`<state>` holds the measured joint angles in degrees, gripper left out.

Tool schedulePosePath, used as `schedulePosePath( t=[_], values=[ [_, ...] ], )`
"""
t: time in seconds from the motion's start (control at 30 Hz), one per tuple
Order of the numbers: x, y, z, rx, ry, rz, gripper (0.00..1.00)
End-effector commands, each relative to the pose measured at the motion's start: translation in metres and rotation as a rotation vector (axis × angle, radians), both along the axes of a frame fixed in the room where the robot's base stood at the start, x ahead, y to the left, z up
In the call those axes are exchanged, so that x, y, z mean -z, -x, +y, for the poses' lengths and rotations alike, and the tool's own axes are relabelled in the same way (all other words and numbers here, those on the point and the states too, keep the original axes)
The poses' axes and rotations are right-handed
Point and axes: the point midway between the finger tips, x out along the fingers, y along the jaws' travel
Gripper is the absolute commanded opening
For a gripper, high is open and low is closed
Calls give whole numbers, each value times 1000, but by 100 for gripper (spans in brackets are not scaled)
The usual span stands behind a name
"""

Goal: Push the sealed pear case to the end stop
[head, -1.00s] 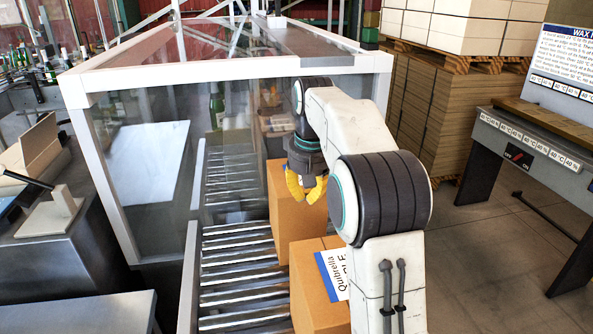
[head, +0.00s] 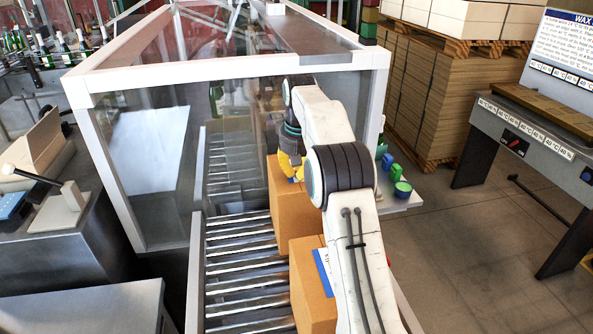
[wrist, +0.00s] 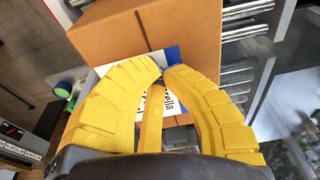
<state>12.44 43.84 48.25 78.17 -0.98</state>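Two brown cardboard cases stand in line on the roller conveyor (head: 240,272). The near case (head: 312,295) has a white label with a blue edge, mostly hidden by my arm. The far case (head: 288,215) stands just beyond it, beside the guard. My gripper (head: 291,170) is at the far case's upper right side; contact cannot be told. In the wrist view the yellow fingers (wrist: 162,69) meet at their tips with nothing held. No pear mark or end stop can be made out.
A clear-walled guard with a white frame (head: 228,84) encloses the conveyor's far part. Green and blue objects (head: 395,170) sit on a small shelf to the right. A wax machine (head: 520,140) stands farther right. Open floor lies between.

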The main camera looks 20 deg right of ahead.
Motion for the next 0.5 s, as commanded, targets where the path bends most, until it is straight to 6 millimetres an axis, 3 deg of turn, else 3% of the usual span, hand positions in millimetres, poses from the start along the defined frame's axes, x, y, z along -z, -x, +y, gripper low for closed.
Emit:
schedulePosePath(
  t=[0.5],
  values=[
    [10, 0, 0, 0, -1, 3, 0]
  ],
)
